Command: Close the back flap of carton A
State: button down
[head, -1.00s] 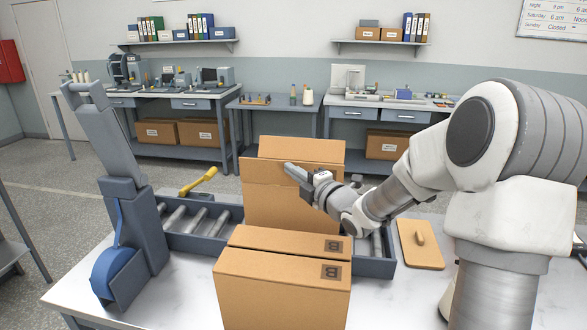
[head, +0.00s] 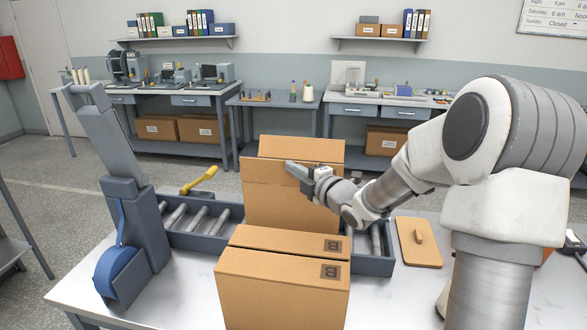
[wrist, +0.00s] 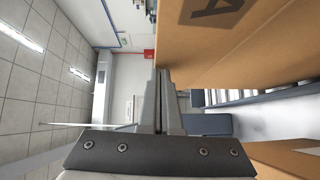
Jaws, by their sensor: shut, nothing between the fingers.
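Carton A (head: 275,208) is a brown box standing on the roller conveyor in the head view. One flap (head: 300,148) stands up above its far side. A crease runs across the upper part of its near side. A dark letter mark (wrist: 217,10) shows on its cardboard in the wrist view. My gripper (head: 290,166) is shut and empty, in front of the upper near side of carton A. In the wrist view its fingertips (wrist: 162,72) lie beside the carton's edge. I cannot tell whether they touch the cardboard. The carton's inside is hidden.
Carton B (head: 282,300), with its top closed, stands on the table in front of carton A. A grey post with a blue wheel (head: 118,260) rises at left. A yellow handle (head: 199,181) lies behind the conveyor (head: 210,242). A tan board (head: 418,244) lies at right.

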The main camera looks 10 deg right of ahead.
aim_at(296, 181)
jog(key=shift+r, duration=0.2)
jog(key=w+m+g+p, duration=0.1)
jog(key=p, duration=0.3)
jog(key=w+d+r+m+g+p, duration=0.1)
jog(key=p, duration=0.3)
jog(key=shift+w+g+h, duration=0.2)
jog(key=shift+g+h, duration=0.1)
jog(key=shift+g, duration=0.1)
jog(key=shift+w+d+f+m+g+p, duration=0.15)
jog(key=shift+w+m+g+p, duration=0.4)
jog(key=shift+p, duration=0.4)
jog(key=w+d+f+b, duration=0.2)
jog(key=w+f, duration=0.2)
jog(key=w, duration=0.1)
jog(key=shift+d+f, duration=0.15)
jog(key=shift+f, duration=0.1)
jog(key=shift+w+f+b, duration=0.1)
jog(key=shift+w+b, duration=0.05)
jog(key=shift+b, duration=0.15)
jog(key=shift+f, duration=0.1)
